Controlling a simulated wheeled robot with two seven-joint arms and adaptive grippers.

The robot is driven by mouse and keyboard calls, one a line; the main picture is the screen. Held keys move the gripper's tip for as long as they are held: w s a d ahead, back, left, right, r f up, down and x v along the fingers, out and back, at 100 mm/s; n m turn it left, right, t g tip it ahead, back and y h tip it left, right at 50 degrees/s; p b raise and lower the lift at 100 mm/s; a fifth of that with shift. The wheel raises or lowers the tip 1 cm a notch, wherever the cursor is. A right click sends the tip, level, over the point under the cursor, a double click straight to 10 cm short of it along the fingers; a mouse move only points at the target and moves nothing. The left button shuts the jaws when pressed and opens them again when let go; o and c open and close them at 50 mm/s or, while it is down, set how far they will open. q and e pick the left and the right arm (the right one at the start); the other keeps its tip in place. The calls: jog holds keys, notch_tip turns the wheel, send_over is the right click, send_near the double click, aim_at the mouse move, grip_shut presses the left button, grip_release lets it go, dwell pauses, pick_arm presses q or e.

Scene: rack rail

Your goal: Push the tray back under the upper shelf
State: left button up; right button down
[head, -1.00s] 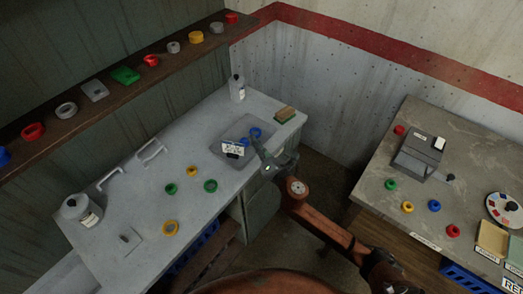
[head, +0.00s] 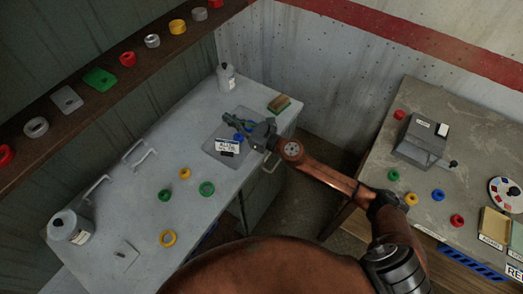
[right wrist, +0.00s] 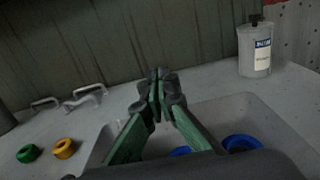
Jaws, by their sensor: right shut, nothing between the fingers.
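The grey tray (head: 210,140) lies on the pale bench (head: 130,170), with a white label card (head: 227,145) and a blue ring (head: 238,138) in it. In the right wrist view its pale rim (right wrist: 225,104) shows with blue rings (right wrist: 241,143) inside. My right gripper (head: 230,118) reaches in from the right over the tray, hiding part of it. Its green fingers are shut with nothing between them, and their tips (right wrist: 161,76) point toward the back wall. I cannot tell whether they touch the tray. The upper shelf (head: 110,95) runs along the left wall. My left gripper is not in view.
A white bottle (head: 226,78) stands behind the tray, and a sponge (head: 279,103) lies to its right. Loose rings, such as a green one (head: 207,189), lie in front. Two white handles (head: 138,155) are to the left. A second table (head: 440,115) stands at right.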

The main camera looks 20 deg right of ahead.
jog(key=b, duration=0.1)
send_over(264, 156)
notch_tip(264, 156, down, 10)
jog(key=b, duration=0.3)
jog(key=shift+a+f+b, duration=0.1)
jog(key=shift+b, duration=0.3)
jog(key=shift+w+a, duration=0.25)
jog(key=shift+a, duration=0.05)
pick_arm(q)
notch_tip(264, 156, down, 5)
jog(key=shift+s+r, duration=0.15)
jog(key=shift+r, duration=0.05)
pick_arm(e)
jog(key=shift+w, duration=0.15)
